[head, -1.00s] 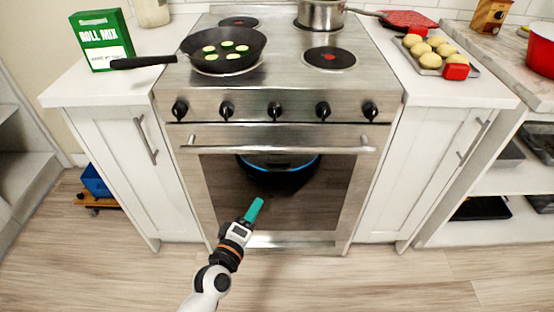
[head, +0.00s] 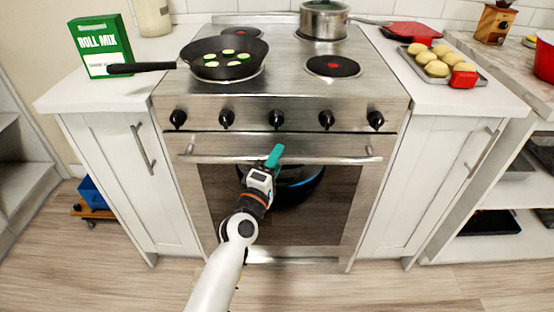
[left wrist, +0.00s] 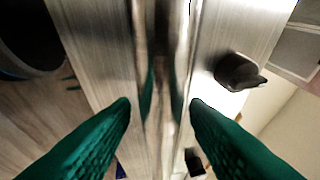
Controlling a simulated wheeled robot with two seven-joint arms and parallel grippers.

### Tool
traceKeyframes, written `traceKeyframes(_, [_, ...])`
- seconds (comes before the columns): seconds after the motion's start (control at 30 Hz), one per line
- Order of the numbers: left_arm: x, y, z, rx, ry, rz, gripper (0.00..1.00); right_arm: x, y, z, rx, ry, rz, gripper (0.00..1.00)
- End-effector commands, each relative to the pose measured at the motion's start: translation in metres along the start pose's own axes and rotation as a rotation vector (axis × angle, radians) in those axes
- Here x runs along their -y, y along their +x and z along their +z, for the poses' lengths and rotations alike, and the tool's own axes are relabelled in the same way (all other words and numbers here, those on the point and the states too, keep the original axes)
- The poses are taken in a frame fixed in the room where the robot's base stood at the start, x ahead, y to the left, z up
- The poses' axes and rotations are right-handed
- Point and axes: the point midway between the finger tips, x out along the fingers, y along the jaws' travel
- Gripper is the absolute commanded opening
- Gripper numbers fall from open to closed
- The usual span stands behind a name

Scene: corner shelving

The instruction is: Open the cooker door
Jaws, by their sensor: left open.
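The cooker (head: 285,115) stands in the middle of the head view with its door (head: 335,195) shut. A metal bar handle (head: 325,159) runs across the top of the door. My left gripper (head: 274,156) has teal fingers and is at the handle near its middle. In the left wrist view the gripper (left wrist: 160,108) is open, and the handle (left wrist: 160,60) runs between the two fingers. Whether the fingers touch the handle, I cannot tell. My right gripper is not in view.
Black knobs (head: 276,119) line the panel just above the handle. A pan (head: 222,60) with green slices and a pot (head: 323,20) stand on the hob. White cabinets (head: 140,190) flank the cooker. The wooden floor (head: 400,285) in front is clear.

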Motion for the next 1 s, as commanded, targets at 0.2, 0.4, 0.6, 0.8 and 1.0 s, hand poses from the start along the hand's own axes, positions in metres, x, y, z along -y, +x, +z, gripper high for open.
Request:
traceKeyframes(0.2, [-0.0001, 0.0062, -0.0002, 0.0, 0.0, 0.001, 0.41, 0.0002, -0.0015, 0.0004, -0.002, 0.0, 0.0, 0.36])
traceKeyframes(0.4, [0.0, 0.0059, -0.0001, 0.0, 0.0, 0.001, 0.35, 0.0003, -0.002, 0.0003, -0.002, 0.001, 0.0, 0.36])
traceKeyframes(0.6, [-0.0001, 0.0057, -0.0001, 0.0, 0.0, 0.001, 0.02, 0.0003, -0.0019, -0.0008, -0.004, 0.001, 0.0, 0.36])
traceKeyframes(0.8, [-0.0005, 0.0055, -0.0001, 0.0, 0.0, 0.001, 0.0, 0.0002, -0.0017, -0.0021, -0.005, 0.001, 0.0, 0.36])
traceKeyframes(1.0, [-0.0025, 0.0052, -0.0001, 0.0, 0.003, -0.004, 0.0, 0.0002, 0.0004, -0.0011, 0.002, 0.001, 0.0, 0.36])
